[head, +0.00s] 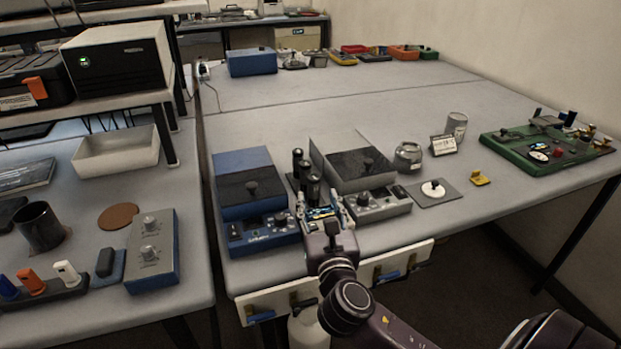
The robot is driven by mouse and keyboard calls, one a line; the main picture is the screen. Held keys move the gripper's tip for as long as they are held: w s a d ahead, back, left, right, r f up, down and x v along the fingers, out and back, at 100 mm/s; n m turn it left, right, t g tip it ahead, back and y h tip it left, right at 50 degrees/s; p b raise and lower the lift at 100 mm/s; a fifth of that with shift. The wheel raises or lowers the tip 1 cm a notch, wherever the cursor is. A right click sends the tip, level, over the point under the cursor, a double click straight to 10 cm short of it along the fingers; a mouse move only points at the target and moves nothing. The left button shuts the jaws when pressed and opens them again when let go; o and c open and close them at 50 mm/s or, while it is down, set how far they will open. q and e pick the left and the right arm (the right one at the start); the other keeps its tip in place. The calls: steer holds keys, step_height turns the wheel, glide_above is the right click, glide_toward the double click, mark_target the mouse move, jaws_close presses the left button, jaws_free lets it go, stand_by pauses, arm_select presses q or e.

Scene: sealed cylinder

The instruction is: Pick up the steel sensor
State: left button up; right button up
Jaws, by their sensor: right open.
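I cannot tell for sure which item is the steel sensor. A grey metal cylinder (456,126) stands upright at the right of the table, and a squat metallic jar (408,157) stands left of it. Several upright black cylinders (299,163) stand together between two instrument boxes. My right gripper (319,203) is open at the front of this group, its fingers apart around or above a small item with blue and yellow on it (320,212). Contact cannot be made out. My left gripper is out of view.
A blue box instrument (243,165) stands left of my right gripper and a grey one (352,152) right of it. The table's middle back is clear.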

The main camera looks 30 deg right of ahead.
mark_target(315, 185)
steer(key=shift+x, duration=1.05)
steer(key=shift+w+d, duration=0.1)
steer(key=shift+w, duration=0.15)
steer(key=shift+w+d+r+p, duration=0.1)
steer(key=shift+w+d+p, duration=0.25)
steer(key=shift+w, duration=0.2)
steer(key=x, duration=0.3)
steer(key=shift+w+d+f, duration=0.2)
steer(key=shift+w+f, duration=0.15)
steer(key=shift+w, duration=0.2)
steer(key=shift+s, duration=0.1)
steer(key=c, duration=0.9)
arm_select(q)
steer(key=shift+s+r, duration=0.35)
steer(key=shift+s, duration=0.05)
arm_select(e)
steer(key=shift+r, duration=0.1)
jaws_close()
